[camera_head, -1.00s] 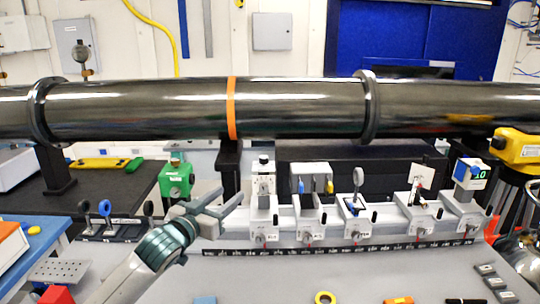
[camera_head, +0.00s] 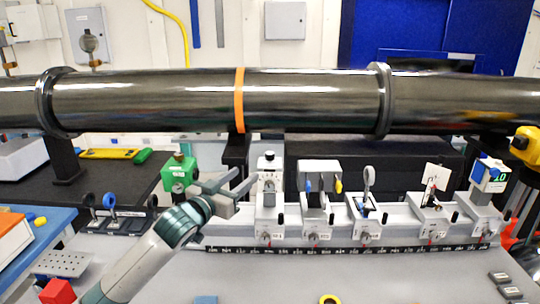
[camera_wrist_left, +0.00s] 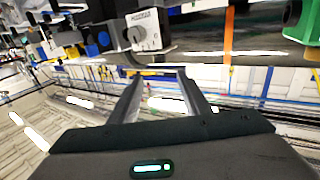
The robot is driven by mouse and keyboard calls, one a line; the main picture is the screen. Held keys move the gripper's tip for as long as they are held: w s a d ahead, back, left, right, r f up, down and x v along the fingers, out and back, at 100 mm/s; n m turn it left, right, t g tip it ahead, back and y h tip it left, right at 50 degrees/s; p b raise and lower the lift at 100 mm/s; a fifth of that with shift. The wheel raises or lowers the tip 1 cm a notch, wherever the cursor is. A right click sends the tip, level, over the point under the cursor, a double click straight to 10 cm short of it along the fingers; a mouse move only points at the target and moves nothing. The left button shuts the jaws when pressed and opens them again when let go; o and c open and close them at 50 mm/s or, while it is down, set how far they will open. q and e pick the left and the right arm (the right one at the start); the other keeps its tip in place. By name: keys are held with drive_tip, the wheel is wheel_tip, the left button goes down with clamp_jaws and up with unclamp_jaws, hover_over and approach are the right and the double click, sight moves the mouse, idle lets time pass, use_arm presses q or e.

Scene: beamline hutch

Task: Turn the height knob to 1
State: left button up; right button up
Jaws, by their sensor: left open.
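A white upright unit (camera_head: 268,180) stands at the left end of the pale rail, with a small knob or dial on its front. In the left wrist view a pale labelled face (camera_wrist_left: 150,28) carries a small dark knob (camera_wrist_left: 136,36); its pointer and scale are too small to read. My left gripper (camera_head: 243,183) is open and empty, just left of the unit, its fingers pointing toward it. In the left wrist view its two fingers (camera_wrist_left: 159,76) are apart with nothing between them, and the knob lies beyond their tips. My right gripper is not in view.
A long dark tube (camera_head: 310,103) crosses above the rail. Several other carriages, including one with a round lens holder (camera_head: 368,180), stand to the right. A green block (camera_head: 178,176) is behind the gripper. The grey table front (camera_head: 280,275) is mostly clear.

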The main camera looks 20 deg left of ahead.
sight(267, 156)
use_arm(q)
drive_tip(key=p+x, duration=0.4)
drive_tip(key=x, duration=1)
drive_tip(key=shift+w+r+p, duration=0.1)
drive_tip(key=shift+w+p, duration=0.2)
drive_tip(key=shift+w+d, duration=0.15)
drive_tip(key=shift+w, duration=0.65)
drive_tip(key=c, duration=0.9)
drive_tip(key=shift+d, duration=0.15)
drive_tip(key=shift+c, duration=0.7)
